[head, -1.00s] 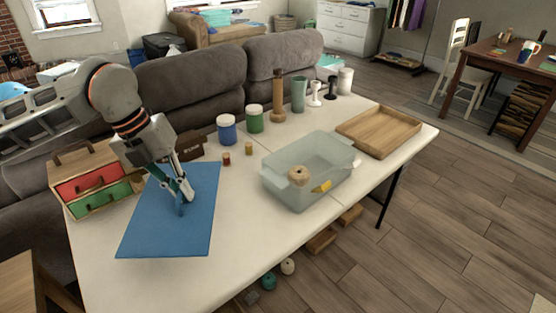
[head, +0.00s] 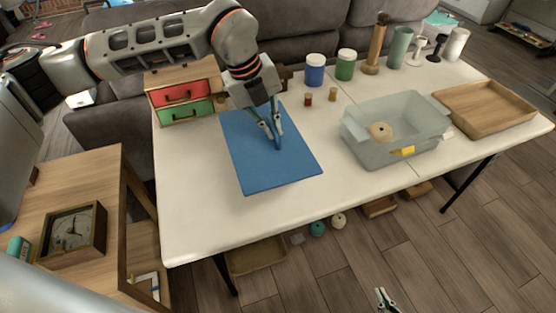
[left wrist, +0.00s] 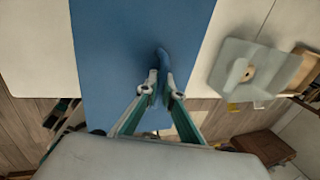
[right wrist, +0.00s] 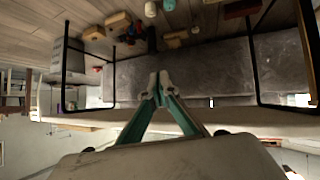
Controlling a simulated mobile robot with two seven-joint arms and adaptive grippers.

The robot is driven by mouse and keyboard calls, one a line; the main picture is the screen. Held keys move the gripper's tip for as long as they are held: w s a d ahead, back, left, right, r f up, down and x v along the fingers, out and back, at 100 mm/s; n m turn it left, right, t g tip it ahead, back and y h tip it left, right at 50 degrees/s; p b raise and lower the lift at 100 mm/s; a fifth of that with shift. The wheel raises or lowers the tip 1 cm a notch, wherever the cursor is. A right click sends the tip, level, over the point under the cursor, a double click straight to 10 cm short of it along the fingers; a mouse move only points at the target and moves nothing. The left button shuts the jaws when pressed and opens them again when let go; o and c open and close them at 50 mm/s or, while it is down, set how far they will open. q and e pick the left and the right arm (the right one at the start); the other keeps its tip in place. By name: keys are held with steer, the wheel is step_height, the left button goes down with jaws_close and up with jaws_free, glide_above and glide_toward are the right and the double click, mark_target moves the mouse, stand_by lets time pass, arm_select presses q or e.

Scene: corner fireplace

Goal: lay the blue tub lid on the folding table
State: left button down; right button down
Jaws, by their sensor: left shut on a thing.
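The blue tub lid (head: 262,165) is a flat blue panel with an upright grip. My left gripper (head: 274,122) is shut on that grip, also seen in the left wrist view (left wrist: 160,82). The folding table (head: 205,215) is white. In the head view the lid lies wholly over its left part; in the left wrist view the lid (left wrist: 120,50) reaches past the table's front edge, so it appears held above the top. My right gripper (head: 383,296) is low in front of the table, empty, its tips together in the right wrist view (right wrist: 159,80).
A translucent tub (head: 375,150) holding a few items stands right of the lid. A drawer box (head: 183,95) is behind left, with small jars (head: 308,99) and canisters (head: 315,70) behind. A wooden tray (head: 485,112) is far right. The table's front left is clear.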

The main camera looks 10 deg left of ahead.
arm_select(q)
step_height(320, 180, down, 10)
steer(key=shift+r+b, duration=0.1)
steer(key=shift+b, duration=0.25)
step_height(320, 180, down, 3)
steer(key=shift+s+f, duration=0.1)
steer(key=shift+f, duration=0.45)
steer(key=c, duration=2.3)
jaws_free()
steer(key=shift+f, duration=0.1)
steer(key=shift+o, duration=0.4)
